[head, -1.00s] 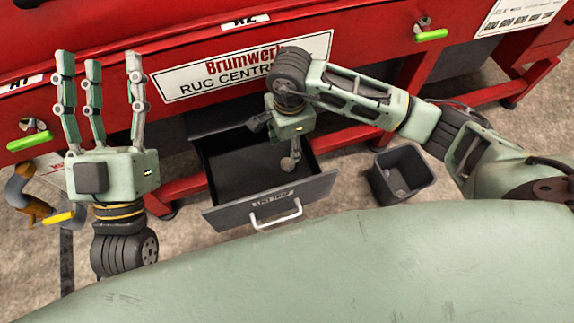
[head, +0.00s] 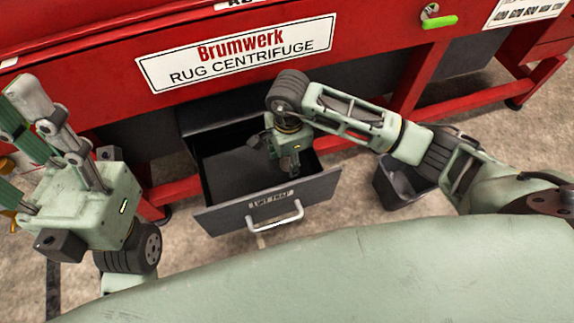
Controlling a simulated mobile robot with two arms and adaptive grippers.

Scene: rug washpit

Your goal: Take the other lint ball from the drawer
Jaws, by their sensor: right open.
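The dark grey drawer (head: 225,216), marked as a lint trap, stands pulled out below the red machine, with a pale handle (head: 275,216) on its front. My right gripper (head: 290,170) points down inside the right part of the drawer. It is open, though its fingers are small and partly hidden by its own palm. I see no lint ball; the part of the drawer under the right gripper is hidden.
A dark bin (head: 398,188) stands on the floor right of the drawer, partly covered by my right arm. The red rug centrifuge (head: 370,60) rises behind the drawer. A green-handled latch (head: 440,21) sits on it. Concrete floor is clear in front.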

